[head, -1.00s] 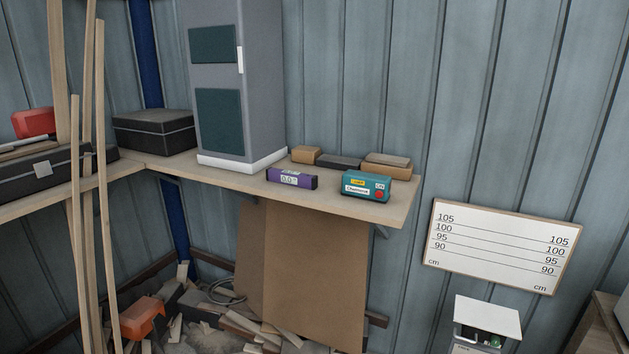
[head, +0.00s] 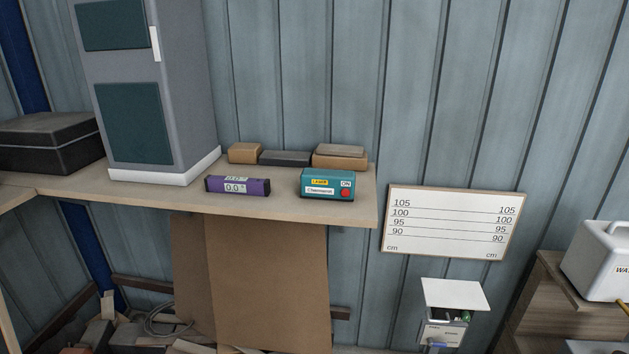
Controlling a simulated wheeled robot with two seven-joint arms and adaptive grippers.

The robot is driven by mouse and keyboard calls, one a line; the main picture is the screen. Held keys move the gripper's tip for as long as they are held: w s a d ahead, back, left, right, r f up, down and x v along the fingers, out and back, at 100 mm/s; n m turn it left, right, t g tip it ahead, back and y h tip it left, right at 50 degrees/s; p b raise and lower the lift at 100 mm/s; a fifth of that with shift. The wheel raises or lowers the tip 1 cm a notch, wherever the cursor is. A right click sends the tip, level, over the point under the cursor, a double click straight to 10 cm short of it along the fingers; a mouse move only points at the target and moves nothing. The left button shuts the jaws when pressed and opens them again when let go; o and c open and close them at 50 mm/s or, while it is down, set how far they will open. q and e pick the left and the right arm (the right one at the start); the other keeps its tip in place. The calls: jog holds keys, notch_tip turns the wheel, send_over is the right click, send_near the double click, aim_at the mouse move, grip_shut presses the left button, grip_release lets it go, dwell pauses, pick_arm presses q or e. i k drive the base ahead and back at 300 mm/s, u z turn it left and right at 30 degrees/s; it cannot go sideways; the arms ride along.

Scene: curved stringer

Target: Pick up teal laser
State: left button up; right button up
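The teal laser (head: 327,184) is a small box with a yellow label, a white label and a red button marked ON. It sits upright on the wooden shelf (head: 290,208), near the shelf's front right corner. Neither of my grippers shows in the head view, and nothing is touching the laser.
A purple level with a display (head: 238,187) lies left of the laser. Sanding blocks (head: 285,158) lie behind. A tall grey cabinet (head: 150,100) and a black case (head: 50,142) stand further left. A height chart (head: 450,222) hangs right, above an open white box (head: 452,294).

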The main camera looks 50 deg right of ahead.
aim_at(328, 183)
jog(key=z, duration=0.4)
jog(key=i, duration=0.7)
jog(key=z, duration=0.6)
